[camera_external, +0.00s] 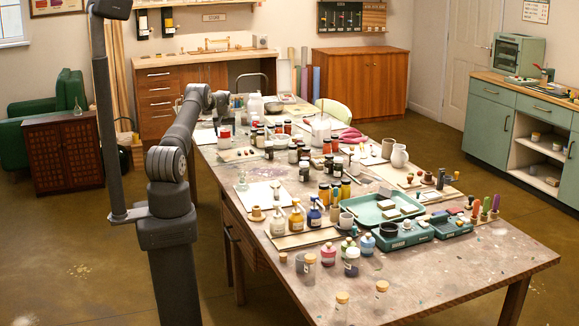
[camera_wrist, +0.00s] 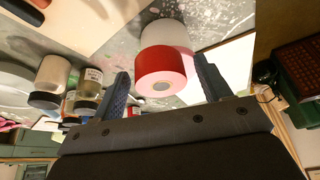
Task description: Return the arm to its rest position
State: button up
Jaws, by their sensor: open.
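My arm reaches from the left over the far left part of the table (camera_external: 500,262). My gripper (camera_external: 221,104) is small and partly hidden in the external view. In the wrist view my gripper (camera_wrist: 165,90) shows its two blue-grey fingers spread apart. A red and white cylinder (camera_wrist: 163,66) appears between and beyond the fingertips, with no finger visibly closed on it. It seems to be the red and white container (camera_external: 224,131) on the table below the gripper in the external view.
Several jars (camera_wrist: 52,78) stand beside the red and white cylinder. Bottles, including a blue one (camera_external: 314,214), and a green tray (camera_external: 368,211) crowd the table's middle. A wooden cabinet (camera_external: 160,100) stands behind. The near right table corner is clear.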

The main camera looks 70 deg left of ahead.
notch_tip(320, 180, up, 5)
jog(key=shift+f, duration=0.15)
jog(key=w+d+r, duration=0.6)
jog(key=d+r, duration=0.1)
jog(key=d, duration=0.4)
jog(key=w+d+f+m+t+h, duration=0.15)
jog(key=w+d+m, duration=0.35)
jog(key=w+d, duration=1.45)
jog(key=w+d+m, duration=0.2)
jog(key=w+d, duration=0.1)
jog(key=d, duration=1)
jog(key=w+d+f+m+t+h, duration=0.1)
jog(key=w+d+m, duration=0.2)
jog(key=d, duration=1)
jog(key=shift+w+d+f, duration=0.15)
jog(key=shift+w+d, duration=0.25)
jog(key=shift+w, duration=0.3)
